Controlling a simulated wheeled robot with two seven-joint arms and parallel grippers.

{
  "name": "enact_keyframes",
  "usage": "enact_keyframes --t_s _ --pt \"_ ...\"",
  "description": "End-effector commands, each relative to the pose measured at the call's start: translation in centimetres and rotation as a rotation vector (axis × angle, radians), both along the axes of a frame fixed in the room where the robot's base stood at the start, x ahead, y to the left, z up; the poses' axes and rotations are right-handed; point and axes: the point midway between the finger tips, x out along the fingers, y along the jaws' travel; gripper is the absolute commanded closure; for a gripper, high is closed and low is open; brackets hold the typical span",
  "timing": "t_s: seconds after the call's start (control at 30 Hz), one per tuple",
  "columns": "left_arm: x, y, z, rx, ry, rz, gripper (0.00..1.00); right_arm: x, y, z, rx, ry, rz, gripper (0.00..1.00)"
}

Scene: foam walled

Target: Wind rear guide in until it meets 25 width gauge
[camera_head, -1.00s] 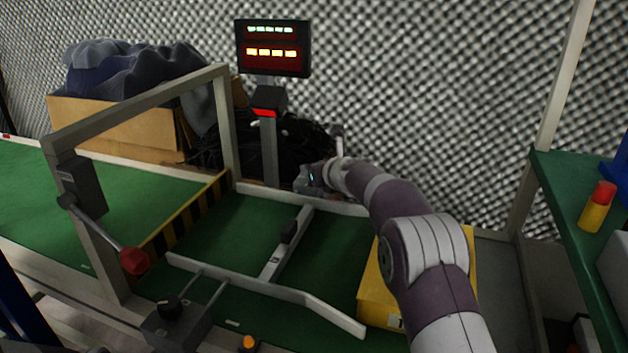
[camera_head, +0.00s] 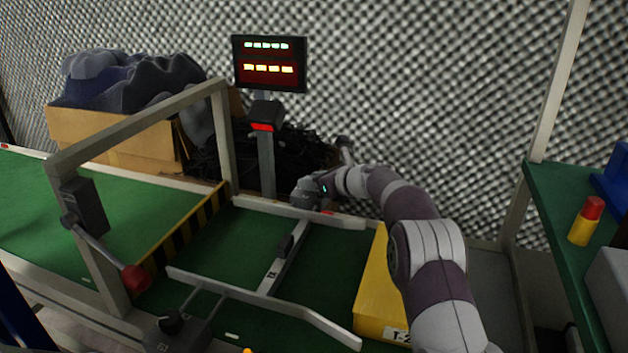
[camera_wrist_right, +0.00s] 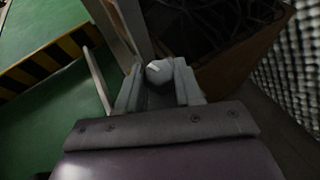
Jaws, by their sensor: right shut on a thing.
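The rear guide (camera_head: 285,209) is a pale rail along the far side of the green belt. The width gauge (camera_head: 283,262) is a pale bar with a black block, lying across the belt from the front guide (camera_head: 240,291) towards the rear guide. I cannot tell whether its far end touches the rear guide. My right gripper (camera_head: 303,194) is beyond the rear guide at the belt's far edge. In the right wrist view its jaws (camera_wrist_right: 159,88) are shut on a grey rounded knob (camera_wrist_right: 160,70), partly hidden between the fingers. My left gripper is not in view.
A display (camera_head: 269,64) with green and amber lights stands on a post behind the belt. A frame with a red-knobbed lever (camera_head: 135,278) spans the left side. A yellow box (camera_head: 375,300) stands beside my right arm. A carton (camera_head: 110,138) of dark cloth is behind.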

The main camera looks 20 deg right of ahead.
Motion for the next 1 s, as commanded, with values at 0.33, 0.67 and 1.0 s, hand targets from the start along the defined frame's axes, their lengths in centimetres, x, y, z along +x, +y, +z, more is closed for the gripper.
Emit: enact_keyframes --t_s 0.33,0.67,1.0 --pt "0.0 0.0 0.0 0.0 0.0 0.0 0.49 0.0 0.0 0.0 0.0 -0.001 -0.001 0.39" --pt "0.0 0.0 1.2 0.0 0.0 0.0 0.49 -1.6 -1.0 1.3 0.001 -0.001 -0.004 0.39" --pt "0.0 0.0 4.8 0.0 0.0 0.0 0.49 -8.2 -4.5 4.4 0.0 0.0 -0.003 0.39"
